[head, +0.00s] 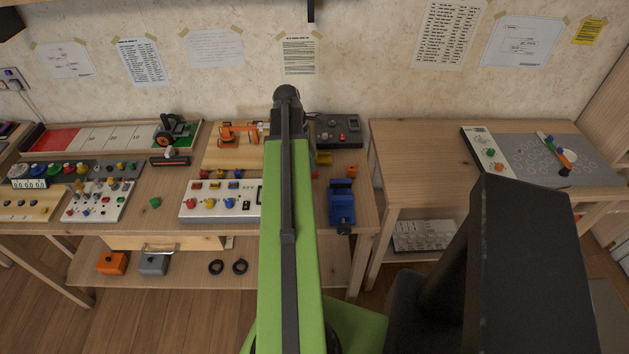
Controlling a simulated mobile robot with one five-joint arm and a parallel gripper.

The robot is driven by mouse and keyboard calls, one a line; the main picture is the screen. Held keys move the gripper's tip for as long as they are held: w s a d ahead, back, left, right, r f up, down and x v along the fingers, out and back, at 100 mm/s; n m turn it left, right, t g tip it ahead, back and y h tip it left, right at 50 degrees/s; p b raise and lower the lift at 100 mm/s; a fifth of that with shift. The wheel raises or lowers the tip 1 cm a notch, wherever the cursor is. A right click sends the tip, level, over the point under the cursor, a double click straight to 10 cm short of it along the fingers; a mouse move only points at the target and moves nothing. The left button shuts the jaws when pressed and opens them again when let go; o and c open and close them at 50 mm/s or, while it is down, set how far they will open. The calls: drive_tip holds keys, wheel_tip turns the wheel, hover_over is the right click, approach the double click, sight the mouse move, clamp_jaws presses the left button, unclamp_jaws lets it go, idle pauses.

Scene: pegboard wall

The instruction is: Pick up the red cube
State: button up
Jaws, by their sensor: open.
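I cannot make out a loose red cube in the head view. A small green cube (154,202) lies on the bench left of the white button panel. A small orange block (351,170) lies near the bench's right end, behind the blue vise (342,207). My green arm link rises through the middle of the picture and covers part of the bench. My gripper does not show; its jaws are hidden from this camera.
The white panel (221,216) with coloured buttons, a grey control box (338,131) and an orange toy robot arm (238,132) crowd the bench. A second table (415,165) at right has a bare left part. An orange box (112,263) sits on the lower shelf.

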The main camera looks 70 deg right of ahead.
sight(314, 174)
drive_tip(key=b+x, duration=0.4)
drive_tip(key=x, duration=0.1)
drive_tip(key=shift+a+f+b, duration=0.2)
drive_tip(key=shift+a+b, duration=0.1)
drive_tip(key=shift+b, duration=0.05)
drive_tip(key=shift+r, duration=0.2)
drive_tip(key=shift+c, duration=0.5)
clamp_jaws()
